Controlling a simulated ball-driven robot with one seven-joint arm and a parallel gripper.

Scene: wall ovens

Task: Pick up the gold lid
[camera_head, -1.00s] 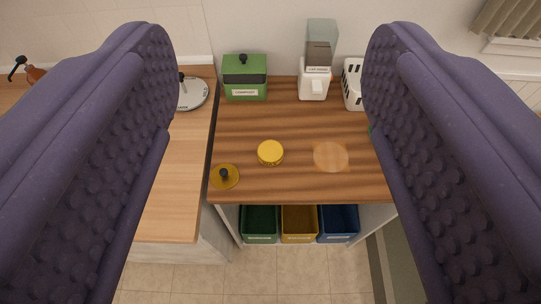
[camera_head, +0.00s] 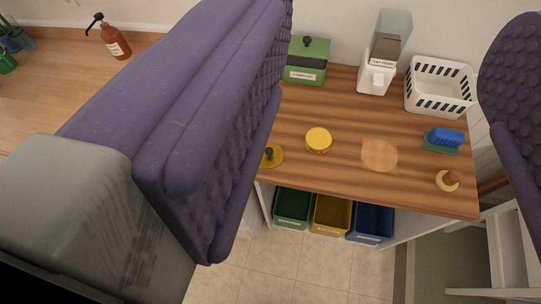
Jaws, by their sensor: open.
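A round gold lid (camera_head: 273,155) with a black knob lies flat near the wooden counter's front edge. Its left side is partly hidden by my left finger. A separate round yellow-gold piece (camera_head: 318,139) without a knob sits to its right on the counter. My gripper (camera_head: 390,70) is open, with purple padded fingers spread wide at left centre and right edge. Nothing is held between them. Both round gold things appear below and beyond the fingers, apart from them.
On the counter (camera_head: 345,115) stand a green compost box (camera_head: 307,62), a white cat food dispenser (camera_head: 380,70), a white basket (camera_head: 438,88), a blue brush (camera_head: 444,139) and a small wooden-topped brush (camera_head: 447,180). Green, yellow and blue bins (camera_head: 332,213) sit below. A soap bottle (camera_head: 115,42) stands left.

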